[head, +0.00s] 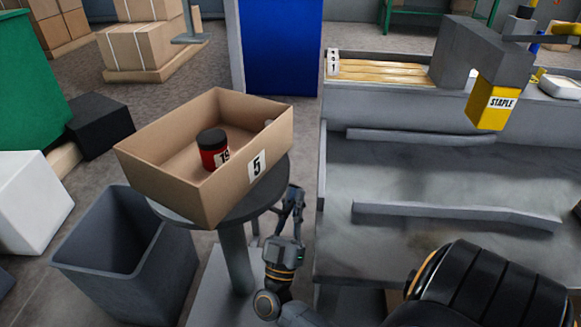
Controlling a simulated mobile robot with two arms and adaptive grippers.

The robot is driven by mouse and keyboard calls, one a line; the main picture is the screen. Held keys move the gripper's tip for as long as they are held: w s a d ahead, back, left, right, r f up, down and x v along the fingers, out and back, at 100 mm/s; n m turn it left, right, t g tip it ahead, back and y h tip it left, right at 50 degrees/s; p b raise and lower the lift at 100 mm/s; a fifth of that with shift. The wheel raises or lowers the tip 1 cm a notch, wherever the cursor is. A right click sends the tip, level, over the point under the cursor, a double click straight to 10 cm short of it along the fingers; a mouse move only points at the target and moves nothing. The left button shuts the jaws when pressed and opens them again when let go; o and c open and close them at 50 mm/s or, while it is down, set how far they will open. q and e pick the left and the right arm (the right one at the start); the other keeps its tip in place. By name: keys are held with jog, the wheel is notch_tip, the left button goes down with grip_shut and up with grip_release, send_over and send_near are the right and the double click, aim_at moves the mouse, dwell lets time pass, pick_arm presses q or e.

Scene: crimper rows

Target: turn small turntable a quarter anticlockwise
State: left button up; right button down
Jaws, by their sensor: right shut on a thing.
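The small turntable (266,205) is a round grey disc on a post, left of centre. An open cardboard box (190,190) labelled 5 sits on it and hides most of the disc. The box is turned at an angle, its labelled side facing front right. Inside stands a red jar (212,152) with a black lid, and a small greyish thing shows at the far right corner. My right gripper (292,196) is at the turntable's right rim, shut on it; the exact contact is small and partly hidden. My left gripper is not in view.
A grey open bin (70,262) stands close at the turntable's left. A grey workbench (335,245) with raised strips is just right of my right gripper. A yellow STAPLE head (488,108) hangs over the bench. A blue panel (280,50) stands behind.

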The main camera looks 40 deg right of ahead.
jog(key=shift+d, duration=0.15)
dwell(0.3)
jog(key=c, duration=1.7)
grip_release()
jog(key=v, duration=1.2)
